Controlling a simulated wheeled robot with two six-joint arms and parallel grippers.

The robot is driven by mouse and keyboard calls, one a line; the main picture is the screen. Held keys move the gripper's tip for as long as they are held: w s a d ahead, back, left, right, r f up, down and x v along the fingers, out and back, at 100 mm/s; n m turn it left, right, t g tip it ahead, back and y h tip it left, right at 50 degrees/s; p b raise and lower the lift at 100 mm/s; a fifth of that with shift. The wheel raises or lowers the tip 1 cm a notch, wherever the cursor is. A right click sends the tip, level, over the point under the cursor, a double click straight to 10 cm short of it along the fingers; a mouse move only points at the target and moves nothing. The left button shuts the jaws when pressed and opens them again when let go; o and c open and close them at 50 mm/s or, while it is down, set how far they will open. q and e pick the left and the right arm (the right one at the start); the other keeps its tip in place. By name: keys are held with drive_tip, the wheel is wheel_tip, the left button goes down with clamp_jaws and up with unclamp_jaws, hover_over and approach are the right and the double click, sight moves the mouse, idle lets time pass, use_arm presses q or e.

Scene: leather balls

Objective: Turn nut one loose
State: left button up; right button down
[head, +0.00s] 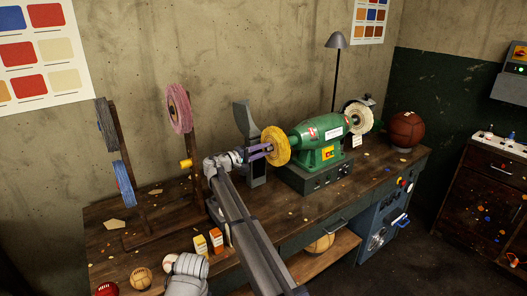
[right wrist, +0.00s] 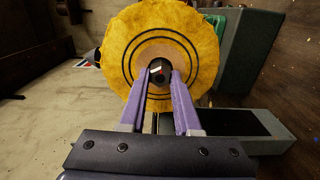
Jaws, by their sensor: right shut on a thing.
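The green buffing machine (head: 318,140) stands on the workbench (head: 160,200). A yellow cloth wheel (head: 276,146) is on its left end and a white wheel (head: 357,117) on its right end. My right gripper (head: 266,150) reaches to the outer face of the yellow wheel. In the right wrist view, the purple fingers of my right gripper (right wrist: 159,80) are shut on a dark nut (right wrist: 157,73) at the wheel's centre. The fingers hide the nut's sides. In the head view the nut is too small to make out.
A rack with a pink wheel (head: 178,108) and blue wheels (head: 123,184) stands on the left. A brown leather ball (head: 406,129) sits at the bench's right end. Small yellow and orange boxes (head: 208,242) stand near the front edge. A lamp (head: 337,42) rises behind the machine.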

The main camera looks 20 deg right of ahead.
drive_tip(key=n, duration=0.4)
drive_tip(key=shift+n, duration=0.3)
drive_tip(key=n, duration=0.4)
drive_tip(key=shift+s+f+n, duration=0.1)
drive_tip(key=shift+n, duration=0.2)
drive_tip(key=n, duration=0.4)
drive_tip(key=shift+n, duration=0.3)
drive_tip(key=shift+s+f+n, duration=0.1)
drive_tip(key=shift+n, duration=2.1)
drive_tip(key=c, duration=0.6)
unclamp_jaws()
